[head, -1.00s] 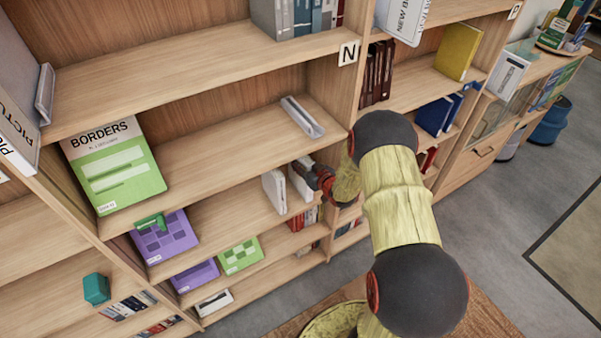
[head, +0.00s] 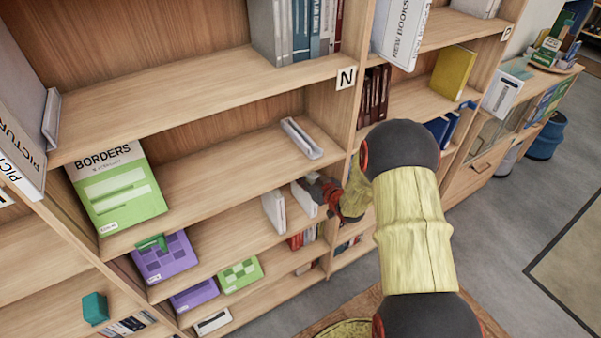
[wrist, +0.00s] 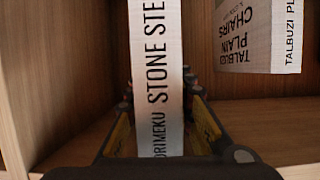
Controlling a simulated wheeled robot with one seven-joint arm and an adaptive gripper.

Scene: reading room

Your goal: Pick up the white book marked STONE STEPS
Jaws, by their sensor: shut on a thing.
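The white book marked STONE STE… (wrist: 160,60) stands upright in the wrist view, its spine facing me and its lettering running along it; the rest of the title is cut off. My gripper (wrist: 162,112) has a finger on each side of it and is shut on it. In the head view my gripper (head: 322,188) reaches into a lower shelf at the white book (head: 303,199). The head view is too small to show whether the book is clear of the shelf.
Another white book, PLAIN CHAIRS (wrist: 245,35), stands beside the held one, apart from it; it is the left white book (head: 273,212) in the head view. A wooden side panel (wrist: 40,80) is close on the other side. A grey bookend (head: 302,138) lies on the shelf above.

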